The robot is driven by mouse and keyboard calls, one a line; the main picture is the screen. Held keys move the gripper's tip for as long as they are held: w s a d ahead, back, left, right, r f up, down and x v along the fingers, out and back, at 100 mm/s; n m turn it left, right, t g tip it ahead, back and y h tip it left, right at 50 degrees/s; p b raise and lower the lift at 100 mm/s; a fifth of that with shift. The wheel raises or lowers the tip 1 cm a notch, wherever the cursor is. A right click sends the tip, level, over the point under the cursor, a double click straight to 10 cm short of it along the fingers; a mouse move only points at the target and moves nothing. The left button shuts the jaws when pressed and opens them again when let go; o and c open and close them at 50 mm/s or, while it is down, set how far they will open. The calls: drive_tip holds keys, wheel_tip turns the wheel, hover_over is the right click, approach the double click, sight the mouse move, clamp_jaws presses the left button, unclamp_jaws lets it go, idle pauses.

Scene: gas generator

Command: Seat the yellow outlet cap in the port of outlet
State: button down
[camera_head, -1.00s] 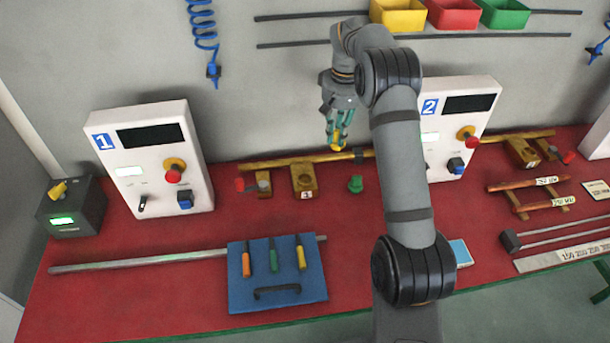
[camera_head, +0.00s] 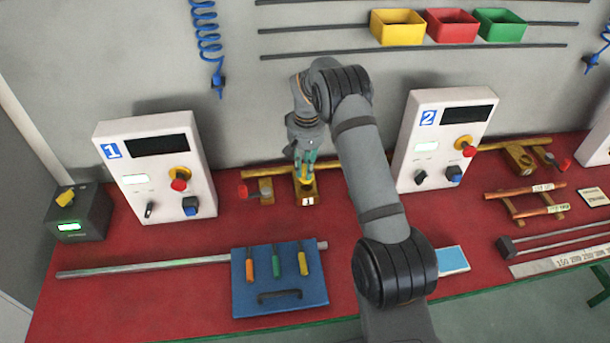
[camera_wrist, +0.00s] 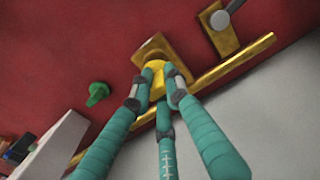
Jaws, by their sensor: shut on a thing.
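My gripper (camera_head: 305,177) hangs fingers-down over the brass outlet block (camera_head: 307,199) between the two numbered panels. In the wrist view, my gripper's three teal fingers (camera_wrist: 156,95) are closed around the yellow outlet cap (camera_wrist: 156,72). The cap's end lies against or just above the brass block (camera_wrist: 149,47); the fingers and cap hide the port, so I cannot tell whether the cap has entered it. In the head view the cap is mostly hidden between the fingers.
A green cap (camera_wrist: 98,93) stands on the red table beside the block. A brass pipe (camera_head: 240,172) runs behind the block, with a red-handled valve (camera_head: 245,191) to its left. Panel 1 (camera_head: 150,202) and panel 2 (camera_head: 408,160) stand on either side.

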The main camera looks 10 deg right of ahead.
sight(305, 176)
wheel_tip(305, 176, down, 3)
drive_tip(key=shift+f+p, duration=0.2)
drive_tip(key=shift+p, duration=0.6)
drive_tip(key=shift+f, duration=0.2)
drive_tip(key=shift+f+b, duration=0.2)
drive_tip(key=shift+b, duration=0.1)
drive_tip(key=c, duration=1.7)
unclamp_jaws()
drive_tip(key=shift+r, duration=0.1)
wheel_tip(305, 176, up, 12)
drive_tip(key=b, duration=0.3)
drive_tip(key=shift+s+d+r, duration=0.1)
drive_tip(key=shift+d+r, duration=0.05)
